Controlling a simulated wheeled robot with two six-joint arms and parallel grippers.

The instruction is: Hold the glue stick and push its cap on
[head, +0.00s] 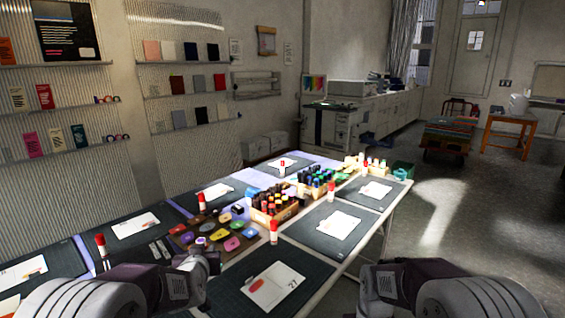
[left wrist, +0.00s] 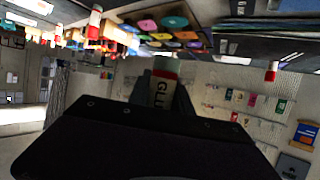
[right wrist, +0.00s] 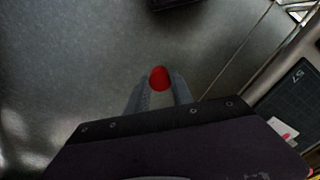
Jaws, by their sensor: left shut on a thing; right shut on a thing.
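My left gripper (left wrist: 168,85) is shut on a glue stick (left wrist: 159,92), whose pale body shows dark "GLU" lettering in the left wrist view. The stick's far end is dim, and I cannot tell its details. My right gripper (right wrist: 160,90) is shut on a red cap (right wrist: 159,77), seen between its two fingertips in the right wrist view, above grey floor. In the head view the left gripper (head: 204,262) is over the table's near edge. The right arm is at the lower right there, apart from the left. The held stick and cap cannot be made out in that view.
Several red-capped glue sticks stand on the table, one (head: 273,232) close to my left gripper. A dark palette (head: 188,236) of coloured pads, wooden crates (head: 262,215) of bottles and dark mats (head: 318,272) with cards fill the tabletop. The floor (head: 440,215) to the right is open.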

